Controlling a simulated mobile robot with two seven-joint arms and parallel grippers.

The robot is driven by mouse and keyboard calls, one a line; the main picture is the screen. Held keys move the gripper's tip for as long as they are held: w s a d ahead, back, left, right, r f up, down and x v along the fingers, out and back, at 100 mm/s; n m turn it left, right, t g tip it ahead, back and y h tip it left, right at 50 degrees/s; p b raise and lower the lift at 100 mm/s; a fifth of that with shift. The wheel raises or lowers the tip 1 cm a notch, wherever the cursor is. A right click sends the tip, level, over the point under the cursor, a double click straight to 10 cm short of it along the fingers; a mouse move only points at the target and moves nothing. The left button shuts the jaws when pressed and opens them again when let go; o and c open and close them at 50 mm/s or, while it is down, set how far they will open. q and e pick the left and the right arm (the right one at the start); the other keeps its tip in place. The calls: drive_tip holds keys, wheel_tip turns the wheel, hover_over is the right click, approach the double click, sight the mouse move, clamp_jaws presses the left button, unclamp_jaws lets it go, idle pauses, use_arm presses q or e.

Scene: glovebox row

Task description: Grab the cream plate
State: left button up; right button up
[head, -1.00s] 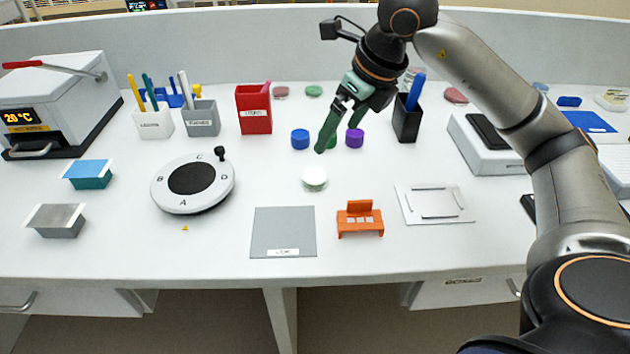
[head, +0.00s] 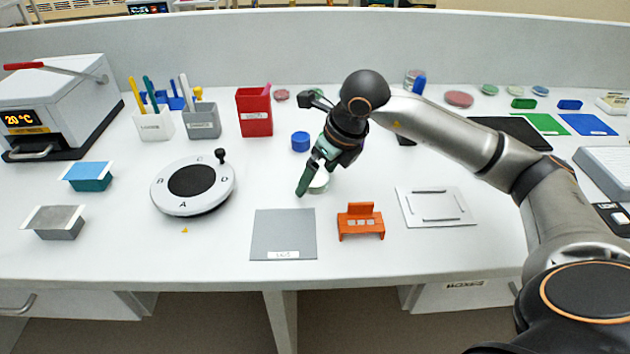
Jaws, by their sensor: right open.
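The cream plate (head: 319,185) is a small round pale dish lying flat on the white bench, behind the gap between the grey mat and the orange rack. My right gripper (head: 310,182) is over it with green fingers pointing down. The jaws are open; one finger is at the plate's left side. The gripper hides much of the plate, and I cannot tell whether a finger touches it. My left gripper is not in view.
The grey mat (head: 283,238) and orange rack (head: 360,222) lie in front of the plate. A round dial device (head: 193,184) stands left, a blue cap (head: 300,141) behind, and a white frame plate (head: 436,207) right. A red bin (head: 254,112) stands further back.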

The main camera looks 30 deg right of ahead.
drive_tip(key=c, duration=1.3)
drive_tip(key=shift+r, duration=0.1)
